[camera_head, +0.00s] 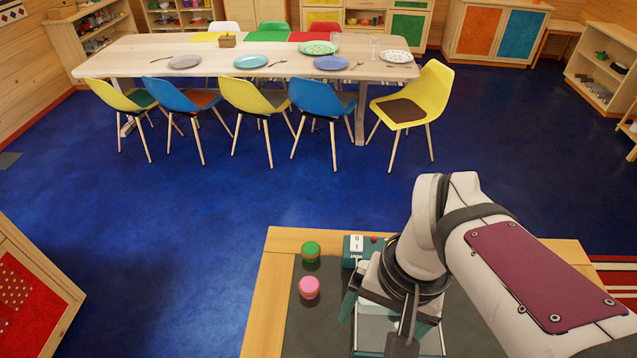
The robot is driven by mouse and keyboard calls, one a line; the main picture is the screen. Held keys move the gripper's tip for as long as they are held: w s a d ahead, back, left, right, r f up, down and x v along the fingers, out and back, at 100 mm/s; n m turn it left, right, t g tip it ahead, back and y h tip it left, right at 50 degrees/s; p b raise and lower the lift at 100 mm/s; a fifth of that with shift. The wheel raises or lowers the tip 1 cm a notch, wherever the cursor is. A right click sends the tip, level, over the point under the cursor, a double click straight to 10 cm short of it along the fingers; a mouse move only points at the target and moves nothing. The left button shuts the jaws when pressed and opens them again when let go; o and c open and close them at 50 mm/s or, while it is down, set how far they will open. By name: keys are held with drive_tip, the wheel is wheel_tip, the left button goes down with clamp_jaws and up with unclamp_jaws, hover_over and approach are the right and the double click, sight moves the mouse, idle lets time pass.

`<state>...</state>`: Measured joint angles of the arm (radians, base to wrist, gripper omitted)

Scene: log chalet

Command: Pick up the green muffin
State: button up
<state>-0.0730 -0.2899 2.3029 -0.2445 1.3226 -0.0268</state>
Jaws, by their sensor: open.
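My gripper (375,325) is to the right of the muffin and closer to me, pointing down over the same table. It is open, and I see nothing held in it. Part of the gripper is hidden by my own arm.
A pink-topped muffin (309,288) sits just nearer than the green one. A teal box (357,247) with a white label stands right of the green muffin. A whitish tray-like thing (430,338) lies partly hidden under my arm. Blue floor surrounds the table's left side.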

drive_tip(key=w+a+f+n, duration=0.1)
drive_tip(key=w+a+n, duration=0.15)
drive_tip(key=w, duration=0.55)
drive_tip(key=w+a+f+n, duration=0.1)
drive_tip(key=w+a, duration=0.2)
drive_tip(key=w, duration=0.4)
drive_tip(key=n+t+h, duration=0.1)
drive_tip(key=n, duration=0.2)
approach(311, 248)
drive_tip(key=shift+m, duration=0.25)
drive_tip(key=f, duration=0.6)
drive_tip(key=w+f, duration=0.1)
drive_tip(key=f, duration=0.3)
drive_tip(key=shift+a, duration=0.2)
drive_tip(key=c, duration=1.4)
